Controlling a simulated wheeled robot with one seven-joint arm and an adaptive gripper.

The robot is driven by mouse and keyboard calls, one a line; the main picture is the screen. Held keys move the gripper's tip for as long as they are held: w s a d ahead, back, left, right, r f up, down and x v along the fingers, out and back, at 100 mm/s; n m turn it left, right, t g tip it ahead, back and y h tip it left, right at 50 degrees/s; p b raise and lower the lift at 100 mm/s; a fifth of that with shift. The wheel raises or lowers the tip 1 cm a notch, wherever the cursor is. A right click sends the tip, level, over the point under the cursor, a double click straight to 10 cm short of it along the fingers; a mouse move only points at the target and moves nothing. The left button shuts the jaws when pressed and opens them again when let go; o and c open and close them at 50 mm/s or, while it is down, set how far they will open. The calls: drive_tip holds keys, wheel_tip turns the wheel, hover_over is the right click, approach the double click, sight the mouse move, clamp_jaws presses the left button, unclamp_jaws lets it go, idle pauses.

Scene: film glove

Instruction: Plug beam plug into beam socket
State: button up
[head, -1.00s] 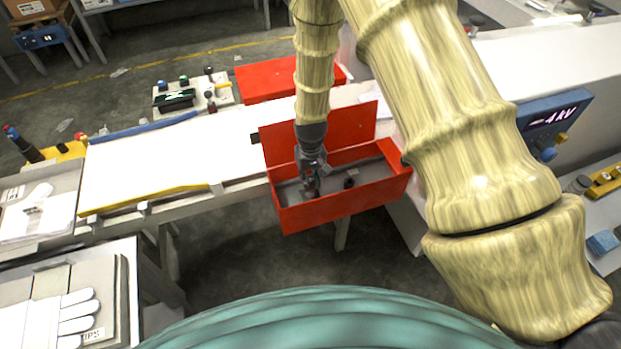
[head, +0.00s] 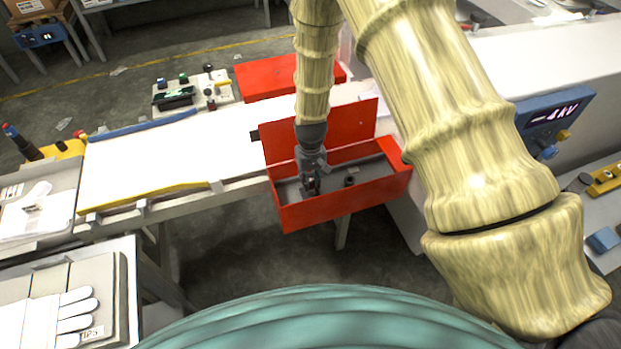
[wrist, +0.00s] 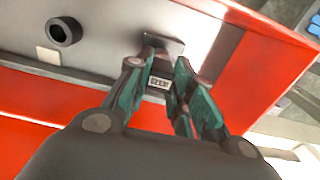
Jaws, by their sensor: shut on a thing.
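My gripper (head: 313,186) reaches down into the open red box (head: 345,208). In the wrist view its fingers (wrist: 167,85) are closed in around a small dark piece with a pale printed label (wrist: 160,83), which I take to be the beam plug. The fingers hide most of it. A dark grey block (wrist: 167,45) sits just past the fingertips on the box's grey floor; I cannot tell whether it is the beam socket or part of the plug, nor whether they touch. A black hollow round fitting (wrist: 64,31) stands apart to the left; it also shows in the head view (head: 350,181).
The box's raised red walls (wrist: 275,70) stand close around my gripper. A white bench top (head: 180,160) extends left, with a control panel (head: 192,92) behind it. A blue display unit (head: 555,118) is at the right. A white glove (head: 62,312) lies front left.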

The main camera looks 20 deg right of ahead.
drive_tip(key=shift+f, duration=0.1)
drive_tip(key=o, duration=0.9)
drive_tip(key=shift+o, duration=0.2)
wheel_tip(320, 180, up, 12)
